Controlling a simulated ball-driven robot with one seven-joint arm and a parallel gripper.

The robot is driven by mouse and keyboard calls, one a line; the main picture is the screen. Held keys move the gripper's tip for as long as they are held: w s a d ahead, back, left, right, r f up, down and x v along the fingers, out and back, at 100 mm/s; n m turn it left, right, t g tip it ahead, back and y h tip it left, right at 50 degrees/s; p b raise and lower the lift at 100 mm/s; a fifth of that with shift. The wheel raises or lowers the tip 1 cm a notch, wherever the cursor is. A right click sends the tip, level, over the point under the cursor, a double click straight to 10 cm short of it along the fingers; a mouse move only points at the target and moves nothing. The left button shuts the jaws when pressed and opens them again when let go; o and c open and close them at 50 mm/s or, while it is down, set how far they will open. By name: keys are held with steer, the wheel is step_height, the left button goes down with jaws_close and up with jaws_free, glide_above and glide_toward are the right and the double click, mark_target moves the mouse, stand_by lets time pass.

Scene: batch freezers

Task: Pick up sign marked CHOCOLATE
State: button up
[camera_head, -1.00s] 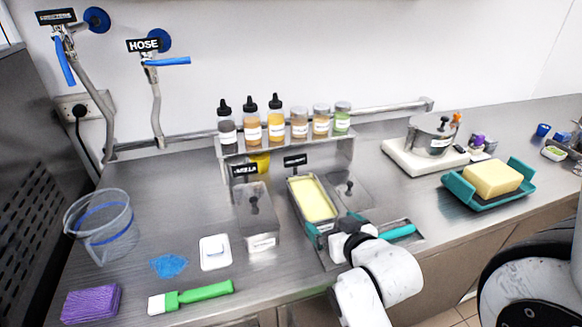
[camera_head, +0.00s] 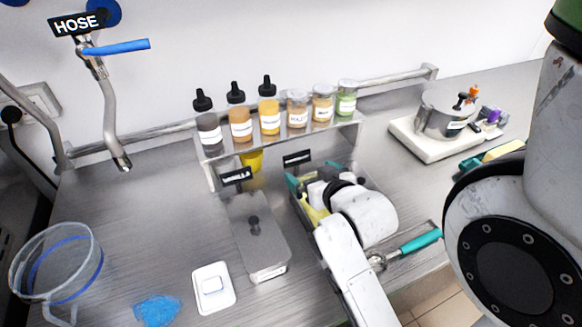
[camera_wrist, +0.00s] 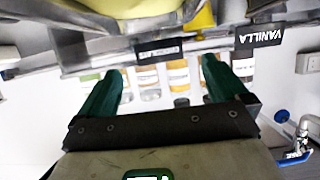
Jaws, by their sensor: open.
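A small black sign (camera_head: 298,158) stands behind the pan of yellow ice cream, below the bottle shelf. Its lettering is too small to read; in the wrist view this black sign (camera_wrist: 159,49) shows blurred white letters. A second black sign (camera_head: 236,177) to its left reads VANILLA, and the VANILLA sign (camera_wrist: 260,35) is at right in the wrist view. My gripper (camera_head: 312,174) is over the yellow pan, just in front of the unread sign. Its green fingers (camera_wrist: 164,78) are open and empty, spread on either side of that sign in the wrist view, without visible contact.
The metal shelf (camera_head: 282,136) behind the signs holds several bottles and jars. A lidded metal pan (camera_head: 265,235) stands left of my arm. A teal-handled scoop (camera_head: 405,248) lies to the right.

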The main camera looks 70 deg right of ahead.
mark_target(298, 159)
steer(key=x, duration=0.6)
steer(key=shift+d+r+p, duration=0.1)
steer(key=shift+p, duration=0.3)
steer(key=shift+w+d, duration=0.4)
steer(key=shift+d, duration=0.1)
steer(key=shift+p+x, duration=0.75)
steer(key=shift+x, duration=1.45)
steer(key=shift+s, duration=0.1)
steer(key=shift+c, duration=0.5)
steer(key=c, duration=1.1)
